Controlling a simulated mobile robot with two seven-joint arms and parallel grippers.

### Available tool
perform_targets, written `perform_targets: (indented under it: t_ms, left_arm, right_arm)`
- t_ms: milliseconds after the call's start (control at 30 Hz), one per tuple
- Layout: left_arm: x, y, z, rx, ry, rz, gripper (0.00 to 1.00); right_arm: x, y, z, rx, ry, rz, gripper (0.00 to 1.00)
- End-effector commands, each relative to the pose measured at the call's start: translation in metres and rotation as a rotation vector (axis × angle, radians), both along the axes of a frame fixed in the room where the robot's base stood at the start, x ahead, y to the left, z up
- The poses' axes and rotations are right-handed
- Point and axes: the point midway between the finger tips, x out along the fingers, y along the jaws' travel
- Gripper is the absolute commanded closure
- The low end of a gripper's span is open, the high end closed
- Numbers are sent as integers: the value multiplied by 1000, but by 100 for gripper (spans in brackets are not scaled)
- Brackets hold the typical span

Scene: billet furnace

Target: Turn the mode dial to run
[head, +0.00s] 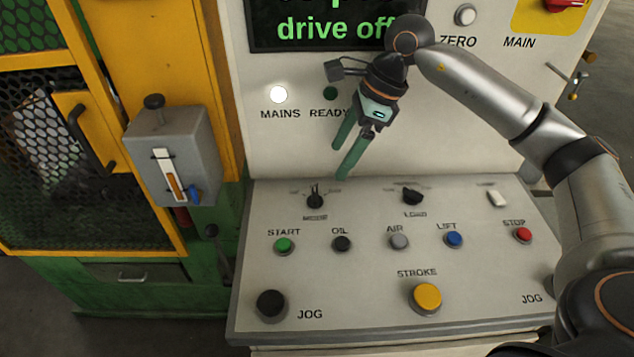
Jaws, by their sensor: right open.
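The mode dial (315,201) is a small black knob above the word MODE, at the upper left of the sloped panel. Its pointer stands roughly upright; the position labels around it are too small to read. My right gripper (342,160) has two green fingers and hangs in front of the upright panel, above and slightly right of the mode dial. Its fingers are spread apart with nothing between them, and it appears clear of the dial. My left gripper is not in view.
The sloped panel (360,320) also carries a LOAD dial (413,196), a white switch (497,199), a START button (283,245), a STOP button (523,235) and a yellow STROKE button (427,297). A display above reads "drive off". A grey box (180,160) and yellow guard stand left.

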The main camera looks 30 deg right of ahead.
Motion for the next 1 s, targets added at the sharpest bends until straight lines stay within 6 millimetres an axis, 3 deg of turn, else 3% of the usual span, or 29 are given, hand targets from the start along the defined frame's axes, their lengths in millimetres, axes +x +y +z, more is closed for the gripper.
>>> perform_targets:
  t_ms: [300, 500, 900, 1000]
  left_arm:
    - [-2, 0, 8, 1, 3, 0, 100]
    - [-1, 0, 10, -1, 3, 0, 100]
    - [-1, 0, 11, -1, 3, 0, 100]
    - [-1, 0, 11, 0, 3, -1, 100]
  right_arm:
    - [10, 24, -60, 3, 5, 1, 12]
    - [15, 33, -84, 4, 3, 1, 12]
    - [16, 35, -92, 4, 0, 1, 12]
    - [16, 35, -92, 4, 0, 1, 23]
